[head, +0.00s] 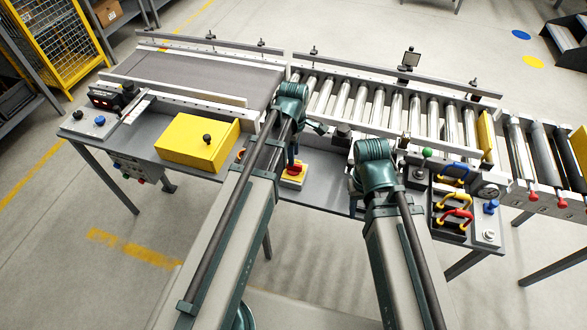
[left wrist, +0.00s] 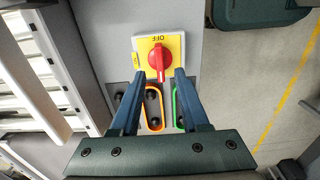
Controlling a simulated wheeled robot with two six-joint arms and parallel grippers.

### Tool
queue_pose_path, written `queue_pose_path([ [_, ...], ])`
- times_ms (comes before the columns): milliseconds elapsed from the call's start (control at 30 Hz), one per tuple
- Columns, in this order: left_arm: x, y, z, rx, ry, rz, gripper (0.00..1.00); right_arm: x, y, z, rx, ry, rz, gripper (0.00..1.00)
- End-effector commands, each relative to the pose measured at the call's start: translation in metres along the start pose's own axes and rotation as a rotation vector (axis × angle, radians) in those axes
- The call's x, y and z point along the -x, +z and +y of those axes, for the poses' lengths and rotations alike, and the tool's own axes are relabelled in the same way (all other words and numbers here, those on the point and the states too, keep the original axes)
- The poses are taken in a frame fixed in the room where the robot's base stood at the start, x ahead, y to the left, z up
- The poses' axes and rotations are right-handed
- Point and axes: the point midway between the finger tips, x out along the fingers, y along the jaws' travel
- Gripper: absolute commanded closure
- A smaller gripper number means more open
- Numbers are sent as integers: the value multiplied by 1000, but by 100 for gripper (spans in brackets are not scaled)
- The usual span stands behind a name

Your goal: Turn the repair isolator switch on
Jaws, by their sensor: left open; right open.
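The repair isolator switch is a red rotary knob (left wrist: 159,60) on a yellow plate (left wrist: 173,41). In the left wrist view the knob's bar stands nearly upright in the picture, in line with the OFF mark; a small yellow label shows at the plate's left edge. In the head view the yellow plate (head: 292,182) sits at the table's front middle. My left gripper (head: 293,152) is above it; in the left wrist view its blue fingers (left wrist: 158,76) are open, around the knob's lower end, contact unclear. My right gripper (head: 354,206) is mostly hidden behind its arm.
Orange-rimmed (left wrist: 153,111) and green-rimmed (left wrist: 182,106) slots lie beside the switch. A yellow box (head: 197,140) stands left, rollers (head: 400,108) run behind, and red and yellow handles (head: 455,215) sit at the right.

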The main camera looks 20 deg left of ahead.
Motion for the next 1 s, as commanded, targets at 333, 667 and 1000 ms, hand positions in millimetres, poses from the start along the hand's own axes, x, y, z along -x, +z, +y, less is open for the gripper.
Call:
queue_pose_path([
  [333, -41, 0, 0, 0, 0, 0, 55, -41, -2, -4, 0, 0, 0, 50],
  [667, -40, 0, 0, 0, 0, 0, 60, -40, -2, -4, 0, 0, 0, 50],
  [1000, -40, 0, 0, 0, 0, 0, 100, -40, -2, -4, 0, 0, 0, 50],
])
